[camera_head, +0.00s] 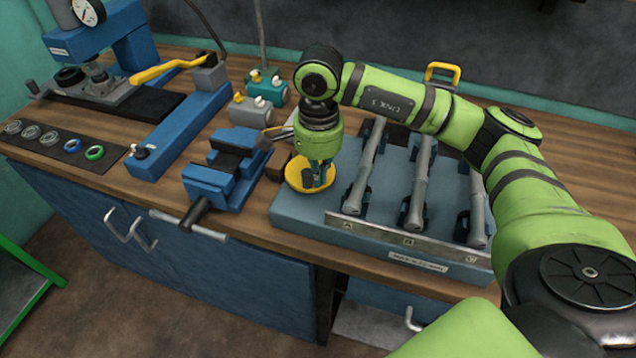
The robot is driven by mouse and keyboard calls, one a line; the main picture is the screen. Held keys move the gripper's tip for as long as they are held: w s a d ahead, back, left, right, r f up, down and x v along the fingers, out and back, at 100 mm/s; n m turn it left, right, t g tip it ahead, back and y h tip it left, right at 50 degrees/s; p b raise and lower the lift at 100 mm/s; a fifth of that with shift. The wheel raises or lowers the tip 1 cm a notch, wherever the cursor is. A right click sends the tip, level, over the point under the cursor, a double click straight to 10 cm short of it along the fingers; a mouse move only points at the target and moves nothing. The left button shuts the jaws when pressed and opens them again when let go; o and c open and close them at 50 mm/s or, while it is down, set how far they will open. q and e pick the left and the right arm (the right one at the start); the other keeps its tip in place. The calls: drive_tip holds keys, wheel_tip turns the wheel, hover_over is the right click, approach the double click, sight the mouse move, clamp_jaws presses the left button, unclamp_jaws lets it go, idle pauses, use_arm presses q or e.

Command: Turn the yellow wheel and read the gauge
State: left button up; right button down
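The yellow wheel (298,181) lies on the left end of the blue-grey fixture on the bench. My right gripper (319,183) points down right over it, its fingers overlapping the wheel's middle and right side. I cannot tell whether the fingers touch the wheel or how far they are open. A round white gauge (86,12) sits at the top left on the blue press, partly cut by the frame edge. Its dark needle is visible, but its marks are too small to read. My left gripper is not in view.
The blue-grey fixture (290,212) carries several grey cylinders right of the wheel. A blue vise (216,180) stands close on its left, its handle past the bench edge. A yellow-handled lever tool (165,70) stands further left. Several rings (50,138) lie on a dark strip.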

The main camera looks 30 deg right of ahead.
sight(301, 180)
drive_tip(key=shift+w+a, duration=1)
drive_tip(key=shift+w, duration=0.15)
drive_tip(key=shift+w+a+b, duration=0.2)
drive_tip(key=shift+b, duration=0.15)
drive_tip(key=shift+w+r+p, duration=0.15)
drive_tip(key=shift+r+p, duration=0.55)
drive_tip(key=shift+r, duration=0.45)
drive_tip(key=shift+s+a+r+p, duration=0.15)
drive_tip(key=shift+r+p, duration=0.15)
drive_tip(key=shift+r, duration=0.3)
drive_tip(key=shift+s+r+p, duration=0.15)
drive_tip(key=shift+r+p, duration=0.1)
drive_tip(key=shift+r, duration=0.3)
drive_tip(key=shift+d+r+p, duration=0.2)
drive_tip(key=shift+r+p, duration=0.15)
drive_tip(key=shift+r, duration=0.25)
drive_tip(key=shift+d+r+p, duration=0.2)
drive_tip(key=shift+r+p, duration=0.1)
drive_tip(key=shift+r, duration=0.25)
drive_tip(key=shift+s+r, duration=0.1)
drive_tip(key=shift+s, duration=0.05)
